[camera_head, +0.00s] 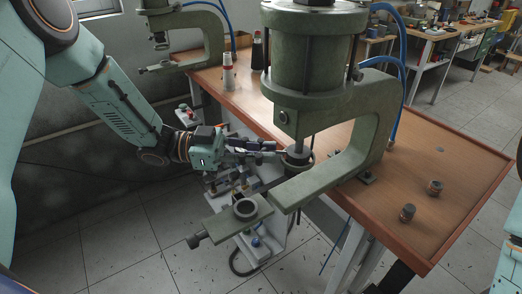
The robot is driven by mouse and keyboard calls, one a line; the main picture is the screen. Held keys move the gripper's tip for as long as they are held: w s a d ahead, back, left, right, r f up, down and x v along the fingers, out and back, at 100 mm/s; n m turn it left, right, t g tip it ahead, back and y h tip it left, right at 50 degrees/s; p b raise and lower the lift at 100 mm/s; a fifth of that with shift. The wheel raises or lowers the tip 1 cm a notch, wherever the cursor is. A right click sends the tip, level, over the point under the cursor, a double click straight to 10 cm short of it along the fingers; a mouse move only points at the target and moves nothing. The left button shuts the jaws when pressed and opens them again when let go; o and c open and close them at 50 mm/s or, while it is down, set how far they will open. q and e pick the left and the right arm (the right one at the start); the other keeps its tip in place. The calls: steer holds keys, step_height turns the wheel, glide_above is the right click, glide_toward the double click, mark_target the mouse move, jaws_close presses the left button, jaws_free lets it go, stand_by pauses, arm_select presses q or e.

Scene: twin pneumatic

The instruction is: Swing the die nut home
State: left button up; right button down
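A large green C-frame pneumatic press (340,172) stands on the wooden bench, with a cylinder on top and a rod coming down. A dark round collar, perhaps the die nut (298,160), sits around the foot of the rod. A dark ring (245,209) sits in the flat green plate at the press's lower front. My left gripper (276,150) reaches in from the left, its fingertips at the collar's left side. The fingers are small and dark here; I cannot tell whether they hold anything. My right gripper is out of view.
Two small dark metal pieces (407,213) lie on the right of the wooden bench (440,200). Blue hoses run behind the press. The right bench top is mostly clear.

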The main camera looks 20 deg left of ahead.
arm_select(q)
jaws_close()
stand_by(0.3)
steer(key=n+t+p, duration=0.1)
steer(key=s+t+p, duration=0.1)
steer(key=shift+d+r+n+t+y, duration=0.15)
steer(key=shift+n+t+y, duration=0.15)
steer(key=shift+n+y, duration=0.1)
steer(key=shift+s+d+n+t+y+p, duration=0.1)
steer(key=shift+s+n+t+y+p, duration=0.2)
steer(key=shift+t, duration=0.2)
steer(key=shift+s+d+n+t+y+p, duration=0.1)
steer(key=shift+s+n+t+y, duration=0.1)
steer(key=shift+n+t, duration=0.25)
steer(key=shift+s+d+f+n+t+y, duration=0.1)
steer(key=shift+s+n+t+y, duration=0.15)
steer(key=shift+t, duration=0.2)
steer(key=shift+d+f+n+t+y, duration=0.1)
steer(key=shift+n+t+y, duration=0.05)
steer(key=shift+n+t, duration=0.2)
steer(key=o, duration=0.5)
jaws_free()
steer(key=shift+o, duration=0.2)
steer(key=shift+a, duration=0.1)
